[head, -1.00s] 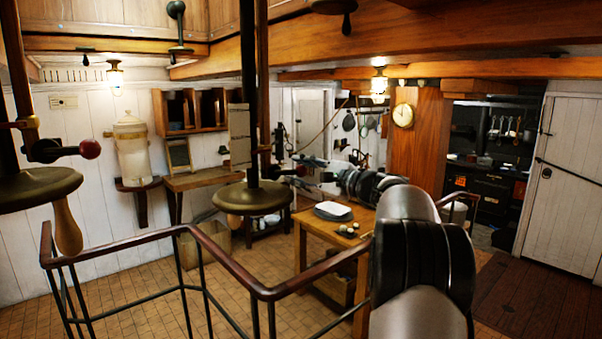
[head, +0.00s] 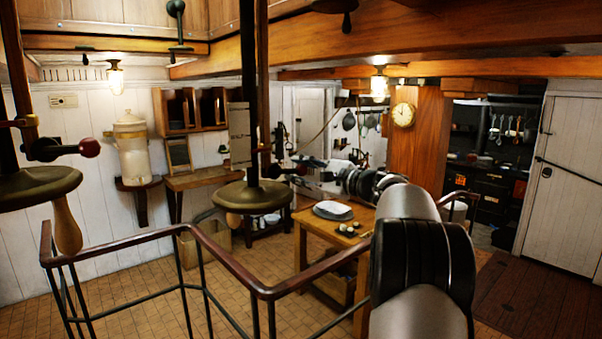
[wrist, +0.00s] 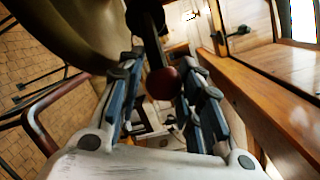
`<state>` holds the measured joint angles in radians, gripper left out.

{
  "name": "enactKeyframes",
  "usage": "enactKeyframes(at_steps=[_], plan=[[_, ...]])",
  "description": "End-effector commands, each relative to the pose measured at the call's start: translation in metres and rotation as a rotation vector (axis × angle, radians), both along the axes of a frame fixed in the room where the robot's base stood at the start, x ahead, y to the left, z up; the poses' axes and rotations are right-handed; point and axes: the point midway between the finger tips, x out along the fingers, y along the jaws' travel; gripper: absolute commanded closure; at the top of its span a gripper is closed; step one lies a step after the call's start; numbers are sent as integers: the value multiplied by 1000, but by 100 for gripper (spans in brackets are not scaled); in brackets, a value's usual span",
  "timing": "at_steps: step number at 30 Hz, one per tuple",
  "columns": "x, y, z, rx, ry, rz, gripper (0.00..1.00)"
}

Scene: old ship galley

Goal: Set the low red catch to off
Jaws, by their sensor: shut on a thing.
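A catch with a dark lever and a round red knob (head: 301,170) sits on the middle post, just above a wide brass disc (head: 253,196). In the wrist view the red knob (wrist: 163,84) lies between the two fingers of my gripper (wrist: 163,75), with the dark lever running up from it. My gripper (head: 297,166) is shut on the knob; its fingertips are small and partly hidden in the head view. A second red-knobbed lever (head: 89,148) is on the left post, above another brass disc (head: 38,188), away from my gripper.
A railing (head: 215,255) curves across the front. A wooden table (head: 318,232) with plates stands behind it, below my arm. The brass disc (wrist: 85,28) is close beside my fingers at upper left in the wrist view. Tiled floor is open at left.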

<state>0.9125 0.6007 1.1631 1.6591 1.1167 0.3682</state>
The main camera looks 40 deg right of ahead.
Motion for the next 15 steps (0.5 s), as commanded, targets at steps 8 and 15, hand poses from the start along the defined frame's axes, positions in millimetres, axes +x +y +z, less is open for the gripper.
enactKeyframes(at_steps=[8,15], plan=[[0,1,8,-20,-11,0,100],[0,1,12,-53,-13,0,100]])
